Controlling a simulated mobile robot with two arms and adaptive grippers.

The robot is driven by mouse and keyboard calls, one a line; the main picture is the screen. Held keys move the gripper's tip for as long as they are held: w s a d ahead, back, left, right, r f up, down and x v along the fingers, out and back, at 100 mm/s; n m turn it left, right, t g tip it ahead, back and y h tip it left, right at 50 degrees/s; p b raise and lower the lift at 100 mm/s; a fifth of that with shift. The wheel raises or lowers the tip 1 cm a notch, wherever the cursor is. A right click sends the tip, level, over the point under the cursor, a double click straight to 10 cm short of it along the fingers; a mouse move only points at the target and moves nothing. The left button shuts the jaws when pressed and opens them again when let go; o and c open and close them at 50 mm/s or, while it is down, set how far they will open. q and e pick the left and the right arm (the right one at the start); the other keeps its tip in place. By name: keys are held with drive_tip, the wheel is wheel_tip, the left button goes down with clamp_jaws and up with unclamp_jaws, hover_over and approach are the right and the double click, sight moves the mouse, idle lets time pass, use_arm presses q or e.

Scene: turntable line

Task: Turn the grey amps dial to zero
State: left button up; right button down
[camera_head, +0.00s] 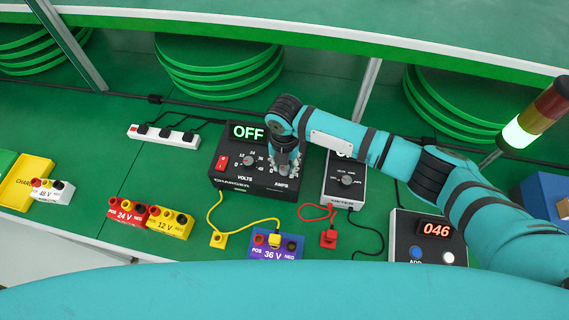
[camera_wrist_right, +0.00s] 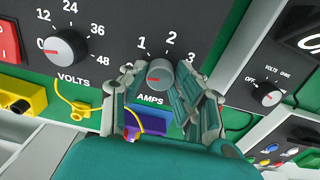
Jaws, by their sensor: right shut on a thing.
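The grey amps dial (camera_wrist_right: 160,74) sits on the dark charger panel, above the word AMPS, in the right wrist view. The marks 1, 2 and 3 show around it; the zero mark is hidden, seemingly behind a finger. The dial's red pointer mark faces left. My right gripper (camera_wrist_right: 168,90) is shut on the dial, one finger on each side. In the head view the right gripper (camera_head: 286,168) reaches down onto the right part of the black charger (camera_head: 230,178) and covers the dial. My left gripper is not in view.
The volts dial (camera_wrist_right: 66,48) is left of the amps dial. The charger's display (camera_head: 248,131) reads OFF, above a red switch (camera_head: 222,162). A meter (camera_head: 345,190) stands close on the right. Yellow and red leads and a purple 36 V block (camera_head: 262,254) lie in front.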

sight(284, 167)
drive_tip(key=shift+r, duration=0.1)
drive_tip(key=c, duration=1)
unclamp_jaws()
wheel_tip(284, 167, up, 12)
drive_tip(key=shift+f, duration=0.1)
